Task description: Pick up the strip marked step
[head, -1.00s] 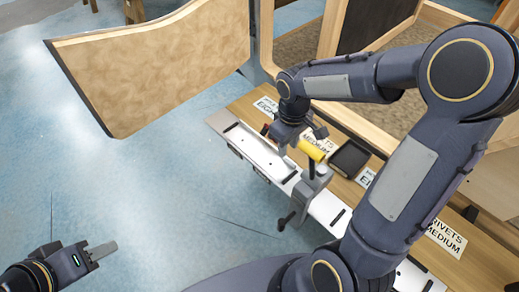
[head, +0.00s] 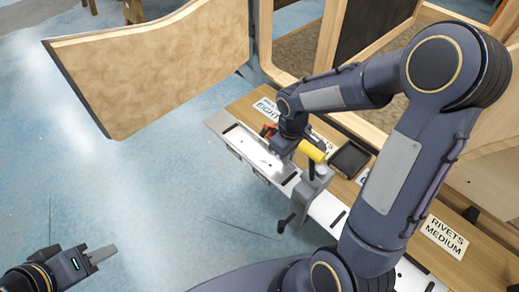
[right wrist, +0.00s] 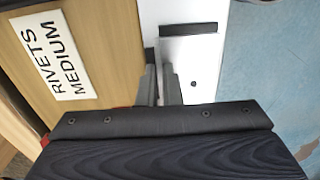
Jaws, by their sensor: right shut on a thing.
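A long white metal strip (head: 246,146) with dark slots lies along the near edge of the wooden bench; I cannot read a step mark on it. My right gripper (head: 279,157) is low over this strip in the head view. In the right wrist view, its fingers (right wrist: 160,88) are close together at the edge of the white strip (right wrist: 192,62) and shut on it; the grasp point is partly hidden by the gripper body. My left gripper (head: 102,254) is far from the strip, over the floor at lower left, seen side-on.
A grey clamp with a yellow handle (head: 312,151) stands at the bench edge right of my right gripper. A large curved wooden panel (head: 155,65) stands at upper left.

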